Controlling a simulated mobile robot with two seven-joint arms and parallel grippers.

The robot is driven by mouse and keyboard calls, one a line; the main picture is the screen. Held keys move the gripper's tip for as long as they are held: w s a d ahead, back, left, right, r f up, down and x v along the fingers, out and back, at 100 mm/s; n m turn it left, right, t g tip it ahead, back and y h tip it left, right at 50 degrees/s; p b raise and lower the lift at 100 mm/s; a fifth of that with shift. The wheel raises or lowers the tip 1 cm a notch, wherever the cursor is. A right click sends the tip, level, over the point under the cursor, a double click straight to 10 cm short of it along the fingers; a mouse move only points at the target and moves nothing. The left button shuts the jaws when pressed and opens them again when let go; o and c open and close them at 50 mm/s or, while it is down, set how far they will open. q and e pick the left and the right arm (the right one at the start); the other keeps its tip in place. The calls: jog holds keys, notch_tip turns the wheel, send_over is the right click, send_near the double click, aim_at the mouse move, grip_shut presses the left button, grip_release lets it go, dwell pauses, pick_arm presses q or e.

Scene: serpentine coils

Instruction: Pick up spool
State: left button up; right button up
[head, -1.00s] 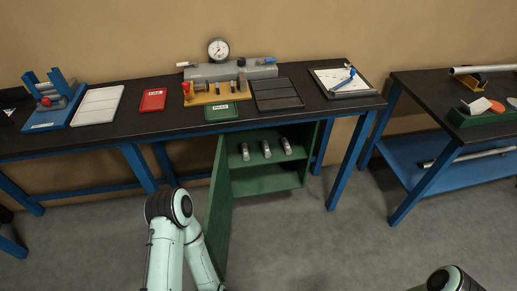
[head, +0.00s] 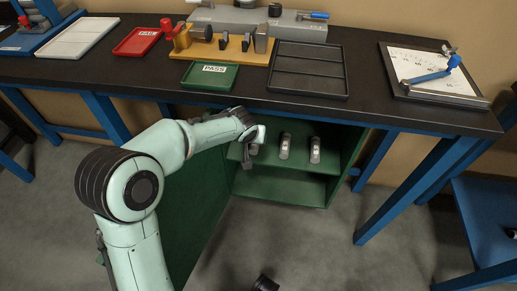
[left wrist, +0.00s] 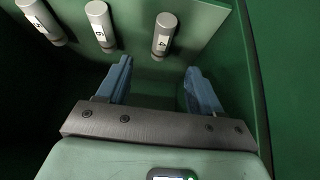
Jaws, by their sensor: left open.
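Several-part green cabinet shelf (head: 300,172) bears three small grey cylindrical spools with white labels. In the head view, the middle spool (head: 285,146) and right spool (head: 315,150) show; my left arm covers the left one. My left gripper (head: 250,152) reaches into the open cabinet at its left side. In the left wrist view, all three show: one at the upper left (left wrist: 30,18), a middle one (left wrist: 100,25) and a right one (left wrist: 165,36). The blue fingers (left wrist: 160,88) are open and empty, with the right spool ahead of the gap, apart from them.
The green cabinet door (head: 195,215) hangs open at the left, beside my arm. The dark bench top (head: 370,95) is above the cabinet. It bears a green PASS tray (head: 210,76), a red tray (head: 137,42) and a black tray (head: 308,70).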

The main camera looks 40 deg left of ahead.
aim_at(253, 148)
pick_arm(q)
jog(key=x, duration=0.2)
jog(key=b+x, duration=0.1)
jog(key=x, duration=0.4)
jog(key=shift+a+r, duration=0.2)
jog(key=shift+a, duration=0.15)
jog(key=b+x, duration=0.1)
jog(key=x, duration=0.5)
jog(key=shift+w+r+b, duration=0.1)
jog(key=shift+b, duration=0.3)
pick_arm(e)
jog(key=s+f+g, duration=0.2)
jog(key=s+f, duration=0.2)
jog(key=s, duration=0.1)
jog(key=shift+s+d+f, duration=0.25)
jog(key=shift+d, duration=0.2)
pick_arm(q)
grip_shut()
